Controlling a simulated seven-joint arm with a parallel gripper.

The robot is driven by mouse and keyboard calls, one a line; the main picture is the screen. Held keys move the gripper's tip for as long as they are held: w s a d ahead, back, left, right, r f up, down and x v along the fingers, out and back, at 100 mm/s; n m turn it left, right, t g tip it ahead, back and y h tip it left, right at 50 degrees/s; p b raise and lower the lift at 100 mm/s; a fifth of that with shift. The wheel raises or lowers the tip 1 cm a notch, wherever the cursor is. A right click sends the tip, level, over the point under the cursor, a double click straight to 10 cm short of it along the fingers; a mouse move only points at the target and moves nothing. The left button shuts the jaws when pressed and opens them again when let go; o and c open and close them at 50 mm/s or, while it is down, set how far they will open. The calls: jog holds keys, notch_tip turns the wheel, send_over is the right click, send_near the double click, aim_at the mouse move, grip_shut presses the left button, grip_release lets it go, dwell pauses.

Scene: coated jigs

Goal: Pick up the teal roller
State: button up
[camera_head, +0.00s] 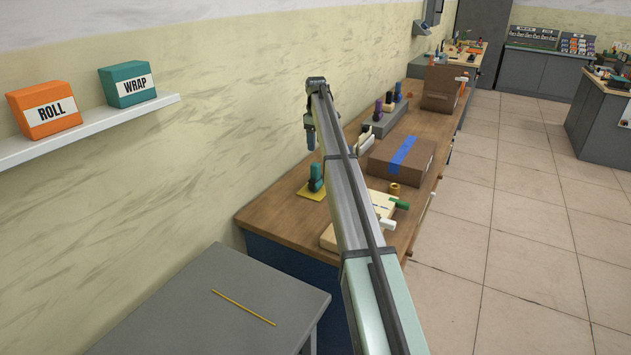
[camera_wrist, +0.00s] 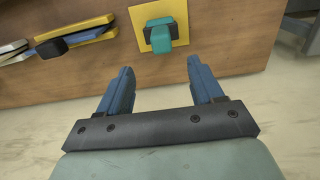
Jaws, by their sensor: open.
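The teal roller (camera_head: 316,176) stands upright on a yellow square (camera_head: 312,192) near the wall side of the wooden bench. In the wrist view the teal roller (camera_wrist: 161,40), with a dark green part beside it, sits on the yellow square (camera_wrist: 146,44) beyond my fingertips. My gripper (camera_head: 311,140) hangs above the bench, apart from the roller. In the wrist view my gripper (camera_wrist: 159,66) is open, its two blue fingers spread with nothing between them.
A brown box with blue tape (camera_head: 416,166) and a cream block (camera_head: 329,238) lie on the bench. A grey rack (camera_head: 384,124) holds several upright pieces farther back. A blue and black piece (camera_wrist: 70,40) lies left of the yellow square. A grey table (camera_head: 200,305) stands in front.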

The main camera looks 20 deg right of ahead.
aim_at(315, 171)
notch_tip(315, 171, down, 8)
jog(key=shift+f, duration=0.2)
jog(key=shift+a+f, duration=0.15)
jog(key=shift+f, duration=2.45)
grip_shut()
